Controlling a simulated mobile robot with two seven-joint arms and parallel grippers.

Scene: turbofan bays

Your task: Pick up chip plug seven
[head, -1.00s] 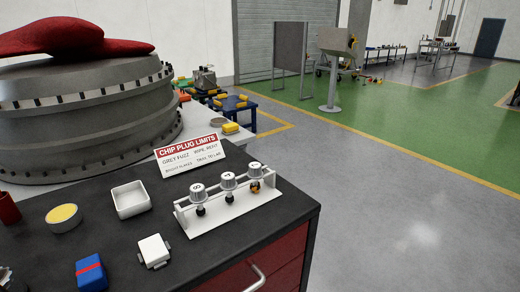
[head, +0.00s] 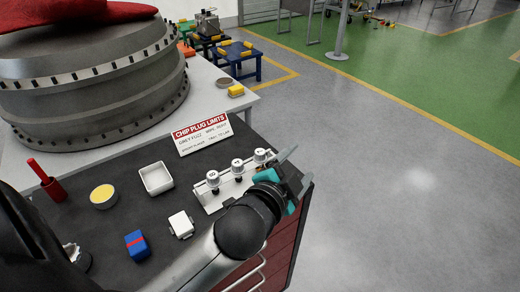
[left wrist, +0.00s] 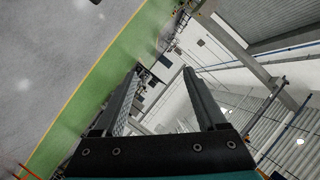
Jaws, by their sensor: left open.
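Three chip plugs with pale round numbered caps stand in a white rack (head: 207,198) near the right end of the dark bench top. They are the left plug (head: 213,177), the middle plug (head: 237,164) and the right plug (head: 260,156). The numbers are too small to read surely, so I cannot tell which is seven. My left gripper (head: 297,168) is open and empty, just right of the right plug, near the bench's right edge. In the left wrist view its open fingers (left wrist: 161,80) point out at the room, with no plug between them. My right gripper is not in view.
A "Chip Plug Limits" sign (head: 202,134) stands behind the rack. A white tray (head: 156,179), a yellow-topped tin (head: 103,196), a white block (head: 181,224) and a blue-red block (head: 137,244) lie left of it. The large engine casing (head: 90,80) fills the back left. Open floor lies right.

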